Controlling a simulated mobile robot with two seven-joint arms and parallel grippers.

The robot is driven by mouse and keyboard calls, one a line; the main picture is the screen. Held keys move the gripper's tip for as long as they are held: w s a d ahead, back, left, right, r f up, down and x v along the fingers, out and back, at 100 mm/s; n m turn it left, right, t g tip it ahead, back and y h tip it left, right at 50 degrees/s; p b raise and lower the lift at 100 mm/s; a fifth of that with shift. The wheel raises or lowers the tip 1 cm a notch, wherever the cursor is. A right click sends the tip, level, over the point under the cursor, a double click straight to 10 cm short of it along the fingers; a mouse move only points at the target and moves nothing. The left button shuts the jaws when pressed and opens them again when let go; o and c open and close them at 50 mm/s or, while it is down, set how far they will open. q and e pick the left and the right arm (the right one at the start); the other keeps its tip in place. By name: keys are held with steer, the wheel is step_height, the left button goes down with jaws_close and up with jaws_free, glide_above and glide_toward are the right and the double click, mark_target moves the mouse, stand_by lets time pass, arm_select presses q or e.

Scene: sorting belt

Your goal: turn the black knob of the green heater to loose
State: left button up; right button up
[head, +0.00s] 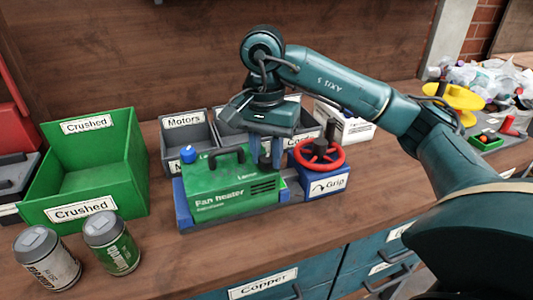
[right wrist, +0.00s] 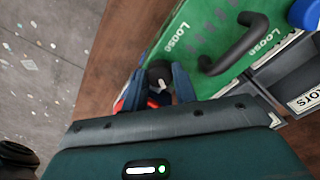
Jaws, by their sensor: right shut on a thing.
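The green fan heater (head: 232,190) sits upright in a blue-ended cradle on the wooden bench, with a black carry handle on top. My right gripper (head: 265,158) reaches down onto the right end of the heater's top. In the right wrist view its fingers (right wrist: 158,90) are shut around the black knob (right wrist: 158,70), which carries a pale mark. The word "Loose" is printed on the green top near the knob. In the head view the gripper mostly hides the knob. My left gripper is not in view.
A red handwheel (head: 319,154) on the "Grip" block stands close to the right of the gripper. Grey bins (head: 190,138) stand behind the heater. A green "Crushed" bin (head: 82,180) and two cans (head: 110,243) are at left.

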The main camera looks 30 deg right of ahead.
mark_target(264, 157)
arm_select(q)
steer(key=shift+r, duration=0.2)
arm_select(e)
steer(key=o, duration=1)
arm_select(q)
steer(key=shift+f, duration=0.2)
arm_select(e)
steer(key=shift+r, duration=0.15)
steer(key=shift+r, duration=0.35)
arm_select(q)
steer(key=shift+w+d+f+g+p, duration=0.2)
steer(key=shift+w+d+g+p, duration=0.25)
steer(key=shift+p, duration=0.75)
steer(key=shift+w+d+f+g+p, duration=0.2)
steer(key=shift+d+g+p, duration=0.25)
steer(key=shift+p, duration=0.75)
arm_select(e)
steer(key=shift+w+a+r, duration=0.1)
steer(key=shift+r, duration=2.95)
steer(key=shift+w+r, duration=0.1)
steer(key=shift+r, duration=2.95)
